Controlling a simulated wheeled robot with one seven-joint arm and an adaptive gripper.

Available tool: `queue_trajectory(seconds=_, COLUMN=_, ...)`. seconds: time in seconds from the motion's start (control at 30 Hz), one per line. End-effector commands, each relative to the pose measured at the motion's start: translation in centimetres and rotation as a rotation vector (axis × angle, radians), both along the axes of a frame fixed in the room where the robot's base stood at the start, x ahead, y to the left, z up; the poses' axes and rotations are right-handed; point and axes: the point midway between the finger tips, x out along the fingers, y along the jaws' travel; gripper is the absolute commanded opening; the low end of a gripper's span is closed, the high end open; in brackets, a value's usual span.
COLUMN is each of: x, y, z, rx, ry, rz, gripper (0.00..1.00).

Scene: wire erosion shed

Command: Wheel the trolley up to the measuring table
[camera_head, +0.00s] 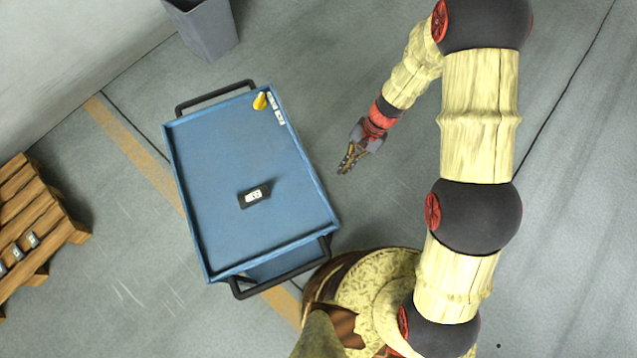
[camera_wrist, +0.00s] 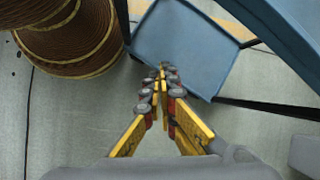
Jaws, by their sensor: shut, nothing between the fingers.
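The trolley is a blue cart with a raised rim (camera_head: 190,215) and a black bar handle at each end. It stands left of centre in the head view, its near handle (camera_head: 285,279) close to my base. My gripper (camera_head: 345,170) is shut and empty, to the right of the trolley and apart from it. In the wrist view my gripper's closed fingertips (camera_wrist: 162,68) point towards the trolley's lower shelf (camera_wrist: 185,45), and the underside of its upper tray (camera_wrist: 290,30) shows at top right. I see no measuring table in either view.
A grey bin (camera_head: 205,27) stands beyond the trolley. A wooden pallet (camera_head: 30,215) with small parts is at the left.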

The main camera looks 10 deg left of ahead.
Motion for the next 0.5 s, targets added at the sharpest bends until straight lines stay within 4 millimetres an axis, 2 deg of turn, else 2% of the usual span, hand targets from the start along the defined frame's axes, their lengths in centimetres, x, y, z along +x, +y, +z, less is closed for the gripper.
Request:
queue_trajectory(seconds=0.03, x=-0.2, y=0.5, z=-1.8, rx=-0.003, ry=0.021, rz=-0.020, gripper=0.00)
queue_trajectory(seconds=0.2, x=-0.6, y=2.2, z=-7.5, rx=-0.013, ry=0.069, rz=-0.104, gripper=0.00)
queue_trajectory(seconds=0.5, x=-1.9, y=4.2, z=-18.4, rx=-0.058, ry=0.123, rz=-0.283, gripper=0.00)
